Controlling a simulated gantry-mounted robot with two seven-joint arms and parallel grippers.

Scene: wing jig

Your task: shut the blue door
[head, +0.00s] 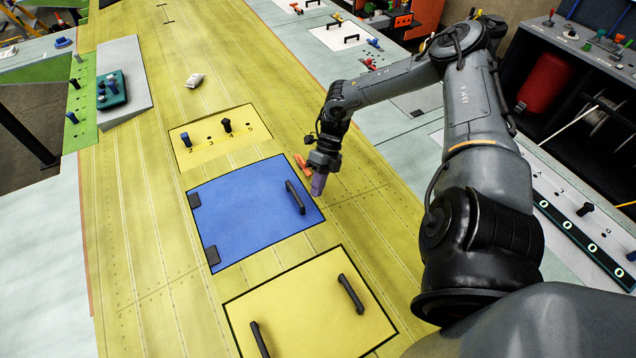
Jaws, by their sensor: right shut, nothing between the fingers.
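The blue door (247,215) lies flat in the yellow wing surface (150,275), with dark hinges (212,255) on its left side. It looks flush with the surface around it. Its black bar handle (295,197) is near the right edge. My right gripper (318,186) points down by the door's upper right corner, just right of the handle and apart from it. Its fingers are shut and empty. I cannot tell if the fingertips touch the surface. My left gripper is out of view.
A yellow panel (305,310) with two black handles lies below the door. A yellow plate with knobs (222,138) is above it. A small orange piece (303,165) lies beside my right gripper. The wing left of the door is clear.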

